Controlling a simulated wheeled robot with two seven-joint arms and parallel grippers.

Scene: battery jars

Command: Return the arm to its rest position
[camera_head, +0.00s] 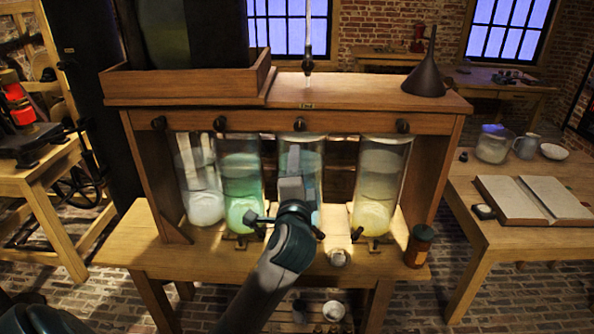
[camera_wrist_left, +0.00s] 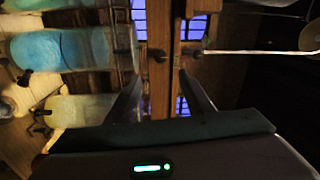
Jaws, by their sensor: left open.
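My left arm (camera_head: 268,278) reaches in from the bottom of the head view, up to the front of the wooden jar stand. My left gripper (camera_head: 292,182) is in front of the third glass jar (camera_head: 312,160) and partly hides it. In the left wrist view the two dark fingers (camera_wrist_left: 162,92) stand apart with nothing between them. That view is turned sideways, with the blue jar (camera_wrist_left: 65,50) and the pale yellow jar (camera_wrist_left: 85,110) on its left side. The right gripper is not in view.
The stand (camera_head: 365,122) has several dark knobs along its top rail and a funnel (camera_head: 425,78) on top. A thin rod (camera_head: 307,40) hangs above it. A table with an open book (camera_head: 535,200) is at right.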

